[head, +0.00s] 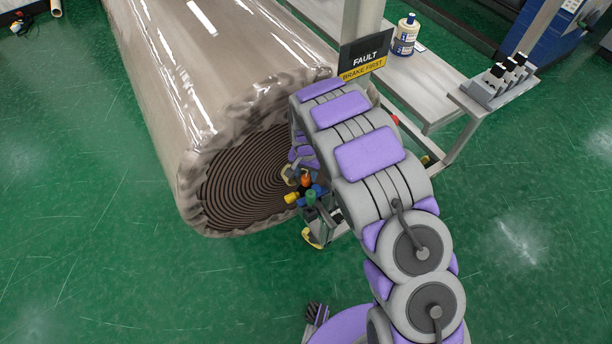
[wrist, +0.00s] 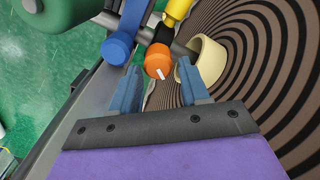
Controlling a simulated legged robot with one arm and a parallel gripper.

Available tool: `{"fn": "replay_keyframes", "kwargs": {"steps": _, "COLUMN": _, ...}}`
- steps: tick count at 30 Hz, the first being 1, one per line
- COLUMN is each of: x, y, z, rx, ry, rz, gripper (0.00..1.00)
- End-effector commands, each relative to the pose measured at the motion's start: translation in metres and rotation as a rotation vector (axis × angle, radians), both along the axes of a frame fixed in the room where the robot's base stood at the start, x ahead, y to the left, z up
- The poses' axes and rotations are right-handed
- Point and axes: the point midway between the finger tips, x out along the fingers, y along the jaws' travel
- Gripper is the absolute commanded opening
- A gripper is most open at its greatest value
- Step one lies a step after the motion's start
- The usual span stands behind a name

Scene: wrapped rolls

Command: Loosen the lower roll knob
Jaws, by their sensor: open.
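In the wrist view, an orange knob (wrist: 158,60) with a white mark lies just ahead, between my fingertips in the picture. My gripper (wrist: 158,82) is open and empty, its two blue fingers apart. A blue knob (wrist: 117,47) is left of the orange one, a yellow part (wrist: 178,10) above it, and a large green knob (wrist: 55,22) at upper left. In the head view, the orange (head: 306,181), yellow (head: 291,198) and green (head: 311,197) parts sit at the end of the wrapped roll (head: 235,75). I cannot tell which is the lower roll knob.
A cream ring (wrist: 207,62) stands on the roll's spiral end face, close to my right finger. A grey metal rail (wrist: 75,115) runs along the left. A sign (head: 364,56) reads "FAULT BRAKE FIRST". A bottle (head: 405,35) stands on a grey bench.

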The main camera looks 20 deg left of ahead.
Motion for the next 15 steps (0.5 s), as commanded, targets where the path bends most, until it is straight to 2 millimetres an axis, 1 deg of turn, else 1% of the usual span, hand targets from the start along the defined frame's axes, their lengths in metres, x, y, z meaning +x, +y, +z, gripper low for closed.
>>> {"fn": "replay_keyframes", "kwargs": {"steps": 1, "x": -0.001, "y": 0.0, "z": -0.008, "rx": -0.002, "ry": 0.003, "rz": 0.0, "gripper": 0.46}}
{"fn": "replay_keyframes", "kwargs": {"steps": 6, "x": -0.001, "y": -0.001, "z": -0.018, "rx": -0.002, "ry": 0.003, "rz": 0.0, "gripper": 0.46}}
{"fn": "replay_keyframes", "kwargs": {"steps": 15, "x": -0.001, "y": 0.0, "z": -0.019, "rx": -0.001, "ry": 0.001, "rz": 0.0, "gripper": 0.46}}
